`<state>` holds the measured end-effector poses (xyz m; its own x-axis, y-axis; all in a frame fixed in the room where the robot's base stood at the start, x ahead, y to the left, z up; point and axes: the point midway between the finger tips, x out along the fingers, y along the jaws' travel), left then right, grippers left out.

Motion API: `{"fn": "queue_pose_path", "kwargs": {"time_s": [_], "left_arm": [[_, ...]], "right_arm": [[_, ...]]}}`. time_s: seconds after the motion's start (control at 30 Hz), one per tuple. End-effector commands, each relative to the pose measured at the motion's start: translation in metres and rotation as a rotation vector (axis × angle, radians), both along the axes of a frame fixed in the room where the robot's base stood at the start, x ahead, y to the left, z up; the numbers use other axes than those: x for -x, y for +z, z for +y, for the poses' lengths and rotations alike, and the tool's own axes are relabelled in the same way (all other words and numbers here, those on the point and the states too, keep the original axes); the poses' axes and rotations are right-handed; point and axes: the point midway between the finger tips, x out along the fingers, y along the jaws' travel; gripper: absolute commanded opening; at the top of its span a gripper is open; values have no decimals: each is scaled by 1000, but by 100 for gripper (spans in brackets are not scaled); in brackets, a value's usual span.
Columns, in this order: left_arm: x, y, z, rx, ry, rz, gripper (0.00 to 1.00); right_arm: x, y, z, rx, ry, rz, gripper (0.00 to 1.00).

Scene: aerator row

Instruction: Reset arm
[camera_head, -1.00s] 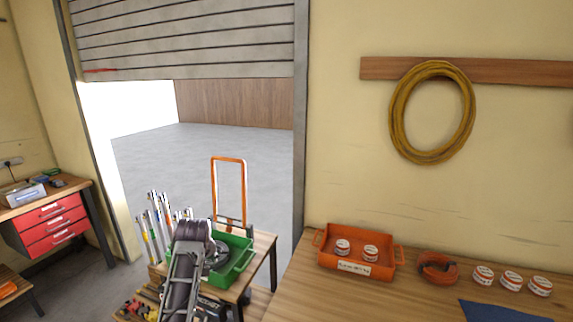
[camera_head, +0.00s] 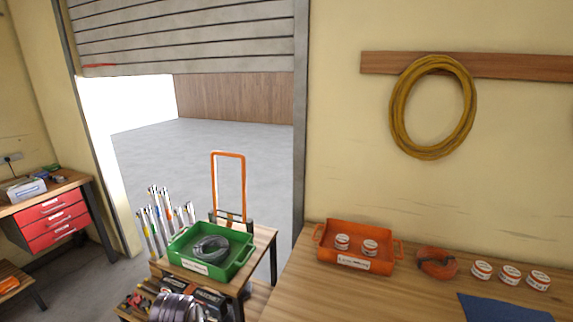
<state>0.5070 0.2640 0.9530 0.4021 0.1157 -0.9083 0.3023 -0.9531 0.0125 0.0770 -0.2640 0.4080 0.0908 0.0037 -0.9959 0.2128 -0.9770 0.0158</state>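My other arm is out of view. The green tray stands on a small wooden table (camera_head: 262,243) and holds a dark grey coil (camera_head: 210,248). The orange tray (camera_head: 384,264) stands on the wooden workbench (camera_head: 310,290) and holds two white-and-red tins (camera_head: 342,241). Both trays are apart from my arm.
An orange coil (camera_head: 436,263), several tins (camera_head: 510,275) and a blue mat (camera_head: 500,309) lie on the workbench. Tubes (camera_head: 160,215) and an orange trolley handle (camera_head: 243,185) stand by the small table. Boxes and tools (camera_head: 208,300) are on the shelf below.

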Motion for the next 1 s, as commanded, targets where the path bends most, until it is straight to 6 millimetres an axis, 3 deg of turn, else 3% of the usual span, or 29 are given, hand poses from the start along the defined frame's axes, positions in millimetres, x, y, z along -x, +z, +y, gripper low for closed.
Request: {"fn": "queue_pose_path", "kwargs": {"time_s": [0.6, 1.0], "left_arm": [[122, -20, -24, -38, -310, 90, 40], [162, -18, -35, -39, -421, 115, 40]], "right_arm": [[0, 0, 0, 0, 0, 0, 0], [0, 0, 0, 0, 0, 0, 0]]}}
